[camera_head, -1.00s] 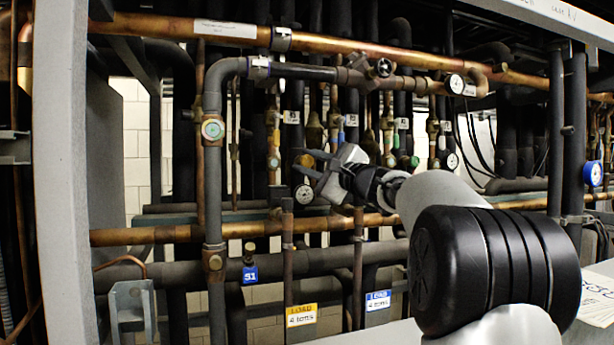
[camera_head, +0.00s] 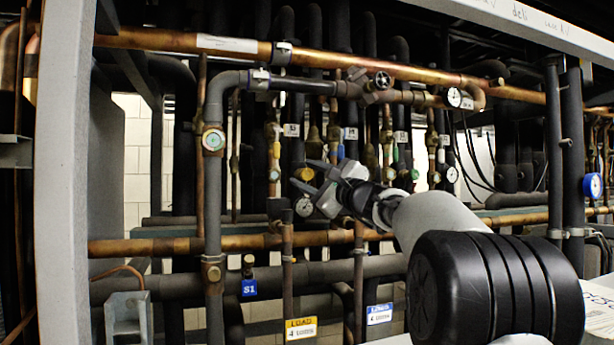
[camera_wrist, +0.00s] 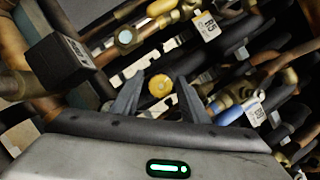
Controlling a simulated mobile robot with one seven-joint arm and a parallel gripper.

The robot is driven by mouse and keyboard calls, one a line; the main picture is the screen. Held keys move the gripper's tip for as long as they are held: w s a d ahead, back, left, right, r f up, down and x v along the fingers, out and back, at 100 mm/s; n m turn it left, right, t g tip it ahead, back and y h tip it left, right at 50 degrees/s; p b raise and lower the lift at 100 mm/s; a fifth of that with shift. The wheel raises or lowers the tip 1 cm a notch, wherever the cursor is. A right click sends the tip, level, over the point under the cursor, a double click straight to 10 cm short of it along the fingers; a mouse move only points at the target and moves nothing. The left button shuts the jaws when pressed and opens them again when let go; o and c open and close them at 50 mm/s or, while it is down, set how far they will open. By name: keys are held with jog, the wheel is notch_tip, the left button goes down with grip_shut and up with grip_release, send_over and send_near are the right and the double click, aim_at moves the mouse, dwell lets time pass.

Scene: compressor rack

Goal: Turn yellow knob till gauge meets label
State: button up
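The yellow knob (camera_head: 304,174) is small and round. In the wrist view the yellow knob (camera_wrist: 160,86) shows between my two fingers. My gripper (camera_head: 309,177) is open, with a finger on each side of the knob in the picture; I cannot tell whether they touch it. In the wrist view my gripper (camera_wrist: 158,97) shows a clear gap between its fingers. Which label is meant is unclear; a yellow LOAD label (camera_head: 301,328) hangs lower down.
Copper and black pipes crowd the rack around my gripper. A thick copper pipe (camera_head: 180,245) crosses below it. A blue S1 tag (camera_head: 249,287) hangs at lower left.

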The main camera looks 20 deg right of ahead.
dwell(0.3)
jog(key=b+v, duration=0.2)
jog(key=v, duration=1.5)
jog(key=shift+f+b, duration=0.15)
jog(key=shift+b, duration=0.25)
jog(key=shift+s+d, duration=0.1)
jog(key=shift+s, duration=0.1)
